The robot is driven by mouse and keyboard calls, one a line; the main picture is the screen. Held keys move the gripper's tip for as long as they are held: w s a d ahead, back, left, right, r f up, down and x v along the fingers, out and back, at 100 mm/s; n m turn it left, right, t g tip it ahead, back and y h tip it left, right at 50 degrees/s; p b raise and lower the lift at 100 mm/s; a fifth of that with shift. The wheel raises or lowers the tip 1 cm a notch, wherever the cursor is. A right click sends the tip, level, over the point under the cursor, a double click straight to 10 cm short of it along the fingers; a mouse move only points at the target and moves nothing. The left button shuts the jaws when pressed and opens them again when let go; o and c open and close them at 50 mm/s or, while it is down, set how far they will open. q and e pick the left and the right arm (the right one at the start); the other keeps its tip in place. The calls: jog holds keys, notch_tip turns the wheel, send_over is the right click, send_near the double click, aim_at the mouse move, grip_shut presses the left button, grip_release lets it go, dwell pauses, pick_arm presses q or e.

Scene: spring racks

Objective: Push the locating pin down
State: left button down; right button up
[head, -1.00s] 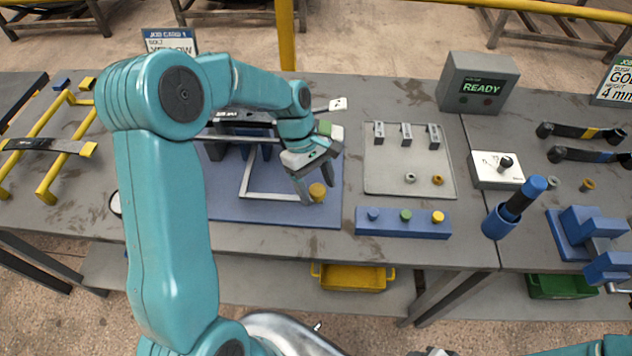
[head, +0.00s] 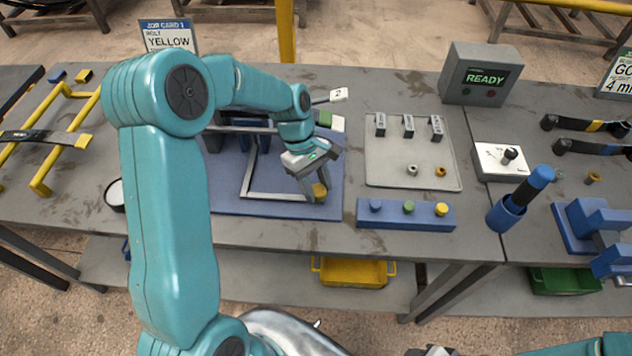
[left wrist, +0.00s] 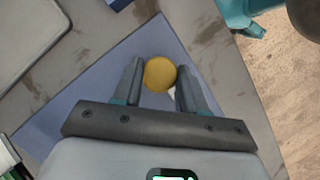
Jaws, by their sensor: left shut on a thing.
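The locating pin, seen as a round yellow head (head: 320,190), stands at the front right of the blue base plate (head: 225,204) with its grey frame (head: 285,197). My left gripper (head: 313,189) reaches down to it from above and is shut on the yellow head. In the left wrist view the yellow head (left wrist: 160,73) sits between the two fingertips (left wrist: 158,80). The pin's shaft is hidden, so I cannot tell how deep it sits. My right gripper does not show clearly; only part of that arm is at the bottom right.
A blue block with blue, green and yellow knobs (head: 405,220) lies right of the plate. Behind it is a grey tray (head: 385,174) with clips and rings. A READY box (head: 480,75) stands behind. A blue holder (head: 505,215) stands at the right.

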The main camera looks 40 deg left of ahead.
pick_arm(q)
jog(key=c, duration=0.6)
grip_release()
jog(key=shift+f, duration=0.2)
jog(key=shift+c, duration=0.2)
jog(key=shift+r, duration=0.1)
jog(key=shift+r, duration=0.15)
jog(key=v, duration=1.6)
jog(key=shift+a, duration=0.1)
